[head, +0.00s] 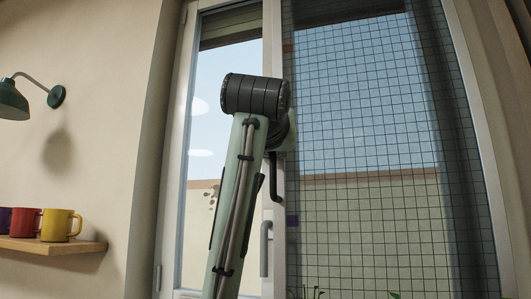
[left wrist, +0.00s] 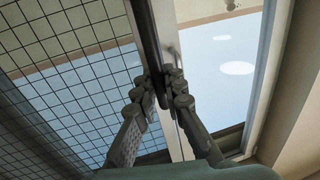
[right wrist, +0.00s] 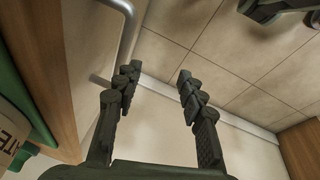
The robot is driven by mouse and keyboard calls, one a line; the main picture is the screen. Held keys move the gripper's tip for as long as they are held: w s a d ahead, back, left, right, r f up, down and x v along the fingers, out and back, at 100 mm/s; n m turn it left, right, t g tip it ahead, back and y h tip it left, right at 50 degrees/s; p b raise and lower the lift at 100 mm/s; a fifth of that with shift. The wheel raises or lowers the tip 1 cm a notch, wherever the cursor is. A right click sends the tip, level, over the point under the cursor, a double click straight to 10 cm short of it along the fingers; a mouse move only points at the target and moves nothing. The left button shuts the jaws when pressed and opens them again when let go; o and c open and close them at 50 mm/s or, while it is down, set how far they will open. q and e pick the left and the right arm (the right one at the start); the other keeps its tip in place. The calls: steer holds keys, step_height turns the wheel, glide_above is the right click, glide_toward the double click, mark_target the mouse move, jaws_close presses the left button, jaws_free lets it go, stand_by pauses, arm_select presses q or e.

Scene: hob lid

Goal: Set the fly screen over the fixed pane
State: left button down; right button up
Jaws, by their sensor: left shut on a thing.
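The fly screen (head: 365,130), a dark square mesh, covers the right-hand pane in the head view. It also shows at the left of the left wrist view (left wrist: 75,65). The left-hand pane (head: 215,140) shows clear, without mesh. A dark upright handle (head: 275,180) is beside the screen's left edge, near the middle of the window. My left gripper (left wrist: 168,85) is shut on this dark bar; in the head view my own wrist hides most of its fingers. My right gripper (right wrist: 157,88) is open and empty, low down, near a grey rail.
A grey window handle (head: 265,248) is below the dark one. A shelf (head: 50,245) with several mugs and a green wall lamp (head: 12,100) are at the left. The right wrist view shows a grey rail (right wrist: 130,30), wooden panels (right wrist: 55,100) and a tiled floor (right wrist: 205,45).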

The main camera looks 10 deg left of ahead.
arm_select(q)
steer(key=shift+d, duration=0.15)
steer(key=c, duration=1.6)
jaws_free()
steer(key=shift+d, duration=0.2)
steer(key=shift+a, duration=0.1)
steer(key=shift+s+d, duration=0.2)
steer(key=shift+s, duration=1.8)
steer(key=shift+s+d, duration=0.25)
steer(key=shift+s, duration=1.75)
steer(key=shift+s+d, duration=0.2)
steer(key=shift+s, duration=1.8)
